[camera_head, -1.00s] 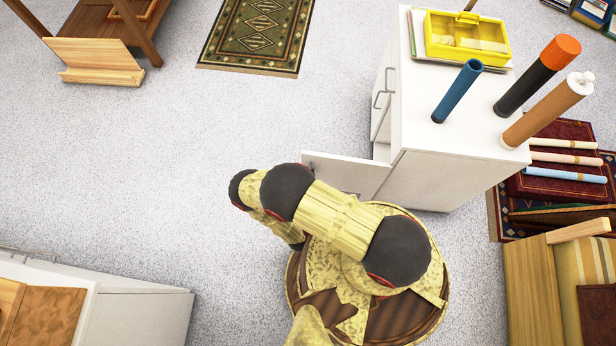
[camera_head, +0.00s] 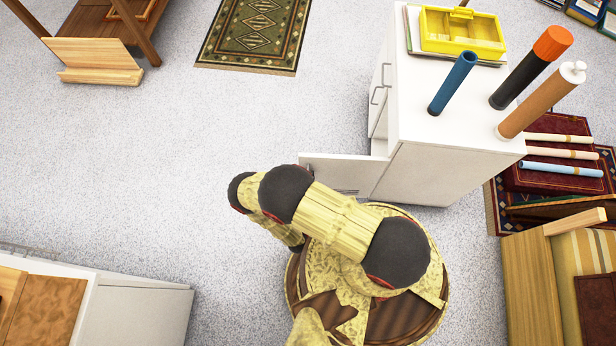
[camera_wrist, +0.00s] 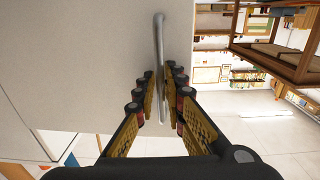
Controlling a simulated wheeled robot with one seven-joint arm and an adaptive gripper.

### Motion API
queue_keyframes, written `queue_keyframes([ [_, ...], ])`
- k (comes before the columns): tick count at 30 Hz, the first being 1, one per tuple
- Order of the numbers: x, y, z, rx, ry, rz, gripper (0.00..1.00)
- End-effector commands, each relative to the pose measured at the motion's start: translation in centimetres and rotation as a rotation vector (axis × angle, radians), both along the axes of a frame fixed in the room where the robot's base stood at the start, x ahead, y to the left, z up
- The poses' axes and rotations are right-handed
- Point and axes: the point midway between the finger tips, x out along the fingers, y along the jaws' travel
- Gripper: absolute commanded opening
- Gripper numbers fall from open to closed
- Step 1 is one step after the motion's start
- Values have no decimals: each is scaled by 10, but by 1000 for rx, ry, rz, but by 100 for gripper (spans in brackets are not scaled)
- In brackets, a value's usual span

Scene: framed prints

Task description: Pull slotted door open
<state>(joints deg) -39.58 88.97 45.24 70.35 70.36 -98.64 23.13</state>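The white door (camera_head: 340,172) stands swung out from the low white cabinet (camera_head: 450,165) in the head view, with its free edge to the left. In the wrist view the door's pale face (camera_wrist: 80,45) fills the upper left. A thin metal bar handle (camera_wrist: 158,40) runs along it. My gripper (camera_wrist: 160,76) has one finger on each side of the handle, with narrow gaps showing, so it looks open around the bar. In the head view my arm hides the gripper and the handle. I cannot make out a slot in the door clearly.
The cabinet top holds a yellow caddy (camera_head: 460,32) and upright blue (camera_head: 453,82), black-orange and brown tubes. Another white cabinet (camera_head: 135,315) is at lower left. A wooden chair (camera_head: 560,265) is at lower right. The speckled floor left of the door is clear.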

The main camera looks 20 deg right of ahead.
Motion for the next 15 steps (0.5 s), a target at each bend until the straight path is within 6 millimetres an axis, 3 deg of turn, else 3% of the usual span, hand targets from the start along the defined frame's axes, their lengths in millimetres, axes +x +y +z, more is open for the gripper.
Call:
queue_keyframes([
  [8,1,1,2,0,-1,1,12],
  [15,1,1,23,0,-2,1,12],
])
